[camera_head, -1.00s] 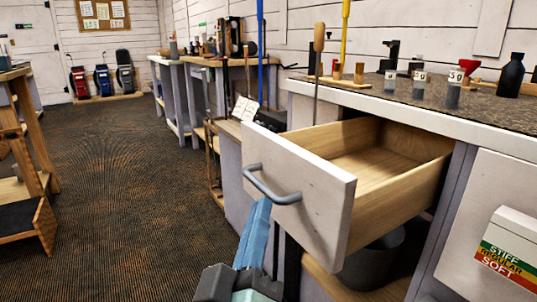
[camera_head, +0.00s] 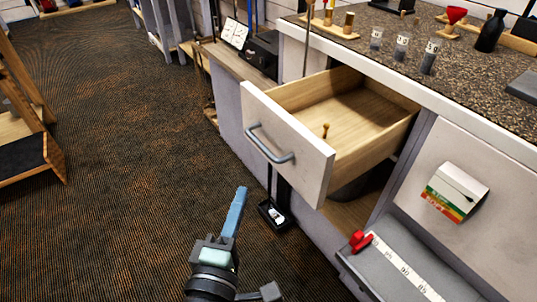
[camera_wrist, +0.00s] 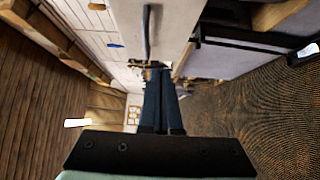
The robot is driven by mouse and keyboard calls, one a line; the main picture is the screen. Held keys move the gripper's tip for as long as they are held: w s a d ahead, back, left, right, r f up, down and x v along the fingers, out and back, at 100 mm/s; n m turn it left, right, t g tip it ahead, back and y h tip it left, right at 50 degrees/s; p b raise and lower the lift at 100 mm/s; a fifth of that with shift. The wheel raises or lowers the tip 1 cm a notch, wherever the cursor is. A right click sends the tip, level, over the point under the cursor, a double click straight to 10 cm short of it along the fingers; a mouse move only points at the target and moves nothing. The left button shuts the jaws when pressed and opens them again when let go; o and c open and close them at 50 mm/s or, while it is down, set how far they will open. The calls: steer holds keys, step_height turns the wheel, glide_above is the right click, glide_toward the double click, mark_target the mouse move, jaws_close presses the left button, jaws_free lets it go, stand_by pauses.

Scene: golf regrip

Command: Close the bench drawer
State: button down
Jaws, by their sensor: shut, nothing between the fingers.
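The bench drawer (camera_head: 375,110) stands pulled out of the bench, its pale wooden inside bare except for a small brass-coloured piece (camera_head: 325,130). Its white front carries a grey bar handle (camera_head: 268,148). My gripper (camera_head: 241,190) is shut and empty, in front of the drawer front and below the handle in the head view, with a visible gap between them. In the wrist view my blue fingers (camera_wrist: 160,72) lie together, pointing along the white drawer front, and the handle (camera_wrist: 149,30) shows beyond their tips.
The bench top (camera_head: 400,50) holds several small cups, a dark bottle (camera_head: 491,31) and a red funnel. Below right are a grey ledge with a ruler strip (camera_head: 400,270) and a red clamp (camera_head: 360,240). A wooden rack (camera_head: 30,140) stands left.

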glide_toward(273, 146)
steer(key=w+a, duration=0.2)
steer(key=w, duration=0.2)
steer(key=shift+w+d, duration=0.45)
steer(key=shift+d, duration=0.25)
steer(key=shift+w+d, duration=0.5)
steer(key=shift+d, duration=0.2)
